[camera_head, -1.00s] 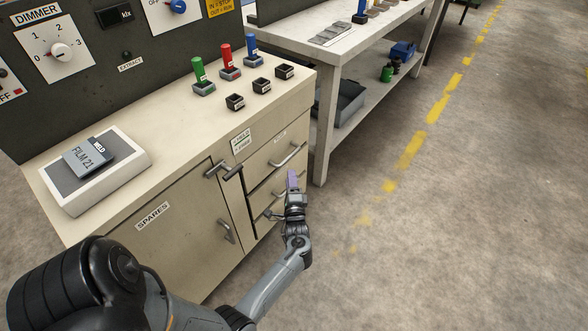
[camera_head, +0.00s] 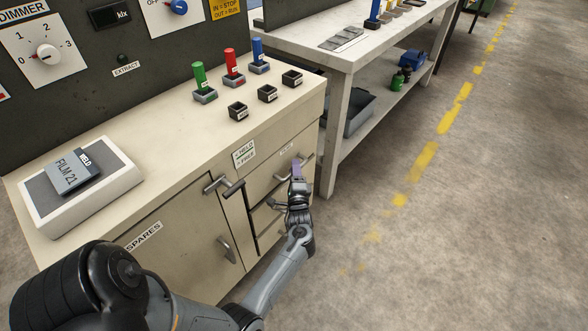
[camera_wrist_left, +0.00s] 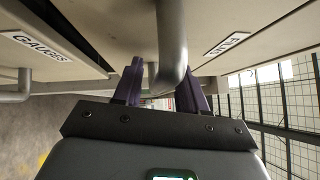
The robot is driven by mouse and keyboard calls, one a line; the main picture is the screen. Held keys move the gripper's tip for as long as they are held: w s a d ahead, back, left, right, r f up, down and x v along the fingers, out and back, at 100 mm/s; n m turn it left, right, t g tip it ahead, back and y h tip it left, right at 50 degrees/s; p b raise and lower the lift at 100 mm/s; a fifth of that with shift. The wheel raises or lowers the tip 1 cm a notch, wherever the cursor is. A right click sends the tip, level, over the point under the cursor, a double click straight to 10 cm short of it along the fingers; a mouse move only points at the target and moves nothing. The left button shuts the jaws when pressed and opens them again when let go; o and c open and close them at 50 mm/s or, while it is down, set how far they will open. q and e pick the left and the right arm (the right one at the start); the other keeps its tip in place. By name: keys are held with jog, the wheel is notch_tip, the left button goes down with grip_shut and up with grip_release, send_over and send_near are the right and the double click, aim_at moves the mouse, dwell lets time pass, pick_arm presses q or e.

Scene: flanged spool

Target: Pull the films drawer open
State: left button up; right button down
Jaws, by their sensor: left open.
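The films drawer (camera_head: 270,166) is the top drawer at the right of the cream cabinet, and it looks closed. Its label (camera_wrist_left: 228,44) shows in the left wrist view. Its bar handle (camera_head: 306,160) is partly hidden by my left gripper (camera_head: 296,170), which has purple fingers. In the left wrist view the grey handle (camera_wrist_left: 172,45) runs down between the two open fingers of the left gripper (camera_wrist_left: 160,85), and I cannot tell whether they touch it. My right gripper is not in view.
The gauges drawer (camera_wrist_left: 35,45) with its own handle lies below the films drawer. A T-shaped latch handle (camera_head: 224,185) sticks out left of the drawers, beside a spares door (camera_head: 185,245). A white workbench (camera_head: 340,85) stands to the right. Open floor lies in front.

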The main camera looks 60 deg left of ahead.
pick_arm(q)
jog(key=shift+a, duration=0.1)
jog(key=shift+c, duration=0.3)
grip_shut()
